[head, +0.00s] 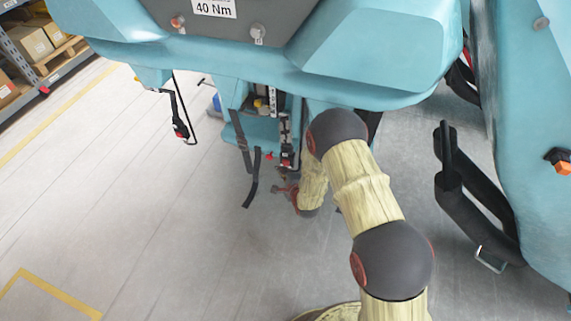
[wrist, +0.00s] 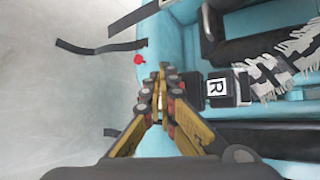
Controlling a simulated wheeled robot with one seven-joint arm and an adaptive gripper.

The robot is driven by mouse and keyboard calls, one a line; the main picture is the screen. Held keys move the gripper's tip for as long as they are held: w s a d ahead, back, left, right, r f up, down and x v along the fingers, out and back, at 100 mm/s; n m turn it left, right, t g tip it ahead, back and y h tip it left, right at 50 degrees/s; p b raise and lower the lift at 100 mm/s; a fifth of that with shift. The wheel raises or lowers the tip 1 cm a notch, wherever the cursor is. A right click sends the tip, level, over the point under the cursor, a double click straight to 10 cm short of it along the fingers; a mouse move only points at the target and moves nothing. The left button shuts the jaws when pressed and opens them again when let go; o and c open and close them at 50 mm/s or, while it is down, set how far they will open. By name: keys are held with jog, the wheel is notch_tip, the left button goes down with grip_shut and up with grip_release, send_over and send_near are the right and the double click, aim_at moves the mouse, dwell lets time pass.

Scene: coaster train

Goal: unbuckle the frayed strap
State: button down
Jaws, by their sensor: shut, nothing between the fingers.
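In the head view my gripper (head: 283,180) is small and partly hidden by my arm, below the teal seat. A small red button (wrist: 139,59) shows left of the fingertips.
The teal train car (head: 250,133) overhangs the seat from above. Loose dark straps (head: 252,182) hang from the seat's left side; one shows in the wrist view (wrist: 100,47). A black bar (head: 470,190) stands by the right car. Grey floor at the left is clear.

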dwell(0.3)
jog(key=s, duration=0.1)
jog(key=s+a, duration=0.1)
jog(key=s, duration=0.2)
jog(key=shift+s+a, duration=0.35)
dwell(0.8)
